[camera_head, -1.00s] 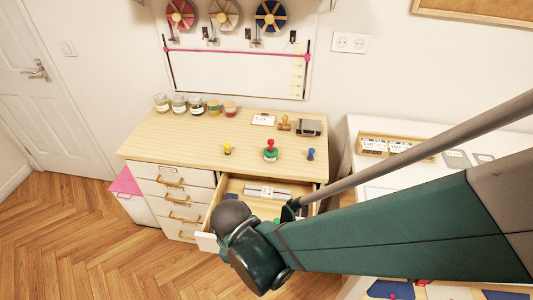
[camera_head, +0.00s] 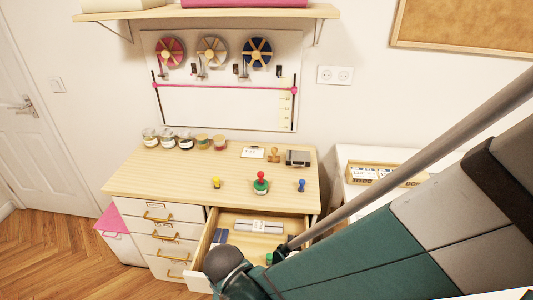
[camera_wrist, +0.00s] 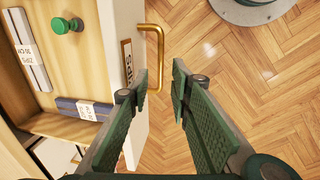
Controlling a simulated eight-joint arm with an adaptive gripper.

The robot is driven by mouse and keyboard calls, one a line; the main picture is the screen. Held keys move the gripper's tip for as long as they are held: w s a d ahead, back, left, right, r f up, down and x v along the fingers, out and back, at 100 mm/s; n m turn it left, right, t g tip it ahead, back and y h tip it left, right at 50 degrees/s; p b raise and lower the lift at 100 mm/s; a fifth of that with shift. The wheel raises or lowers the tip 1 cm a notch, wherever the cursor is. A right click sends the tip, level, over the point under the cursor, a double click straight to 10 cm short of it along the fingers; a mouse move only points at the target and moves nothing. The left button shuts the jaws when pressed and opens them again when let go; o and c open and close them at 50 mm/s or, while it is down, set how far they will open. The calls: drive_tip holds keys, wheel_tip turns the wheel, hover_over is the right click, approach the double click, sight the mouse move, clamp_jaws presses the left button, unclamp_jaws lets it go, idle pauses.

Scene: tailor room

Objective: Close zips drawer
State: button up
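The open drawer (camera_head: 258,244) is pulled out from the desk's right-hand column, and its wooden inside shows. In the wrist view the drawer (camera_wrist: 77,88) lies at the left, with a white front, a brass handle (camera_wrist: 157,45) and a label (camera_wrist: 127,62) whose text I cannot read surely. My gripper (camera_wrist: 159,82) is open and empty, its dark green fingers apart near the drawer front. The left finger overlaps the front's edge in the picture; I cannot tell whether it touches. In the head view my arm hides the gripper and the drawer's front right part.
The drawer holds labelled packs (camera_head: 258,226), a blue pack (camera_wrist: 83,108) and a green knob-like item (camera_wrist: 67,25). Small stamps and jars stand on the desk top (camera_head: 150,175). Shut drawers (camera_head: 160,217) are at the left. Bare floor (camera_wrist: 230,110) lies outside the drawer front.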

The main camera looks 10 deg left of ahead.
drive_tip(key=shift+w+f+b, duration=0.15)
drive_tip(key=shift+f+b, duration=0.1)
drive_tip(key=shift+f, duration=0.6)
drive_tip(key=shift+w+f+b, duration=0.15)
drive_tip(key=shift+f+b, duration=0.1)
drive_tip(key=shift+f, duration=0.55)
clamp_jaws()
